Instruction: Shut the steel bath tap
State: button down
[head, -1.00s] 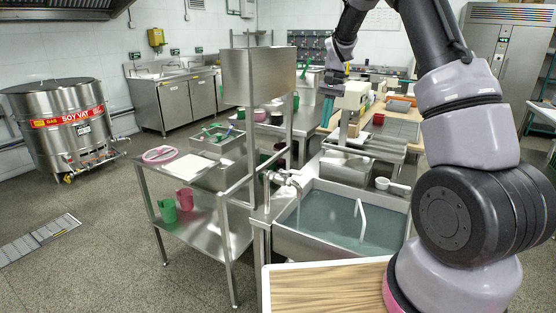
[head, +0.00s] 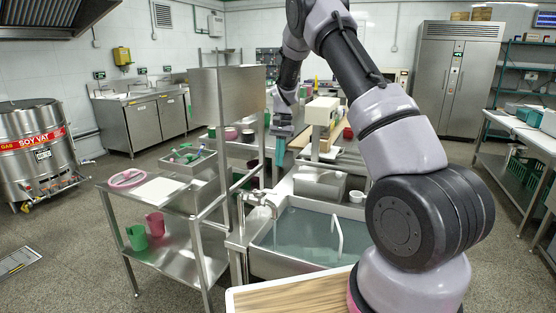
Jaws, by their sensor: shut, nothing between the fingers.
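The steel bath tap (head: 262,203) stands at the left end of a steel bath (head: 300,263) of greenish water, near a steel post. The tap is small in the picture, and I cannot tell how its handle is set. My gripper (head: 280,155) hangs down from my arm above and behind the tap in the picture, apart from it. Its teal fingers are shut and empty.
A steel rack with a tall box (head: 228,95) stands left of the bath, with a tray of tools (head: 188,158) and mugs (head: 154,224) on its shelves. A wood-topped board (head: 290,297) is in front. Open floor lies at right.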

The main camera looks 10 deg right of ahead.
aim_at(272, 191)
jog(key=s+a+f, duration=0.3)
jog(key=s+f, duration=0.1)
jog(key=f, duration=0.2)
jog(key=shift+s+f, duration=0.25)
jog(key=shift+s, duration=0.1)
jog(key=shift+s+a+m, duration=0.15)
jog(key=shift+s+m, duration=0.35)
jog(key=shift+m, duration=0.3)
jog(key=m, duration=0.1)
jog(key=s+m, duration=0.1)
jog(key=m, duration=0.1)
jog(key=shift+s+a+t+y, duration=0.3)
jog(key=shift+a+t+y, duration=0.05)
jog(key=shift+t+y, duration=0.05)
jog(key=s+a+m+t, duration=0.3)
jog(key=a+m, duration=0.3)
jog(key=m, duration=0.6)
jog(key=shift+a, duration=0.55)
